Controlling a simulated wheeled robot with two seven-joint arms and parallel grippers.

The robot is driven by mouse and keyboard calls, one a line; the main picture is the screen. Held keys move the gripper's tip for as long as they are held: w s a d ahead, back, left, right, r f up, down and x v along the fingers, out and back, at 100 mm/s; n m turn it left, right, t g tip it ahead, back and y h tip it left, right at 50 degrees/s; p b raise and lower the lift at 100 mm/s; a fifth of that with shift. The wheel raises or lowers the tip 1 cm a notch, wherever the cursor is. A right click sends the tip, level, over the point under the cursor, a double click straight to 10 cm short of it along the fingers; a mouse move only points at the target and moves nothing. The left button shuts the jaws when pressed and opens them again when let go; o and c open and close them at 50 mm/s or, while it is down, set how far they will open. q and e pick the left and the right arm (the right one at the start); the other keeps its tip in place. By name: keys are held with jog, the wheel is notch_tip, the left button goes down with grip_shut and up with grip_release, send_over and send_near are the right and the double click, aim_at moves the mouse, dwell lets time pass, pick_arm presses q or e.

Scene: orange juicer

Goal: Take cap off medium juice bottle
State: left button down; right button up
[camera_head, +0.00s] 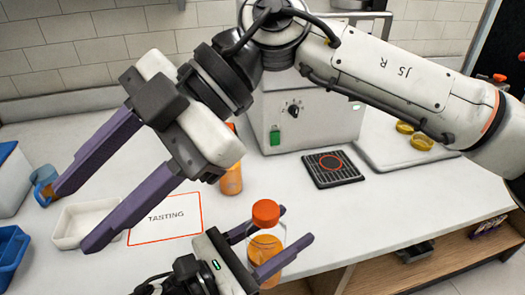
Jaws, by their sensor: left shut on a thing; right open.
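A clear juice bottle (264,249) with orange juice low in it stands upright near the counter's front, its orange cap (266,213) on top. My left gripper (294,226) comes in from the bottom and is shut around the bottle's body, below the cap. My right gripper (76,218) is open and empty at the left, with its purple fingers wide apart over the counter. It is well away from the cap. A second orange bottle (232,181) stands further back, partly hidden by my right gripper.
A juicer (320,125) with a black drip grate (332,168) stands at the back. A "TASTING" card (180,212), a white tray (68,226), a blue cup (43,181) and a blue bin (12,258) are on the left. Counter space right of the bottle is clear.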

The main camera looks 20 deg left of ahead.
jog(key=w+d+f+m+t+h, duration=0.3)
jog(key=w+d+t+h, duration=0.1)
jog(key=r+m+t+h, duration=0.1)
jog(key=m+t+h, duration=0.3)
jog(key=m, duration=0.1)
send_over(263, 209)
jog(key=shift+r, duration=0.15)
jog(key=shift+w+f, duration=0.1)
jog(key=shift+f, duration=3.75)
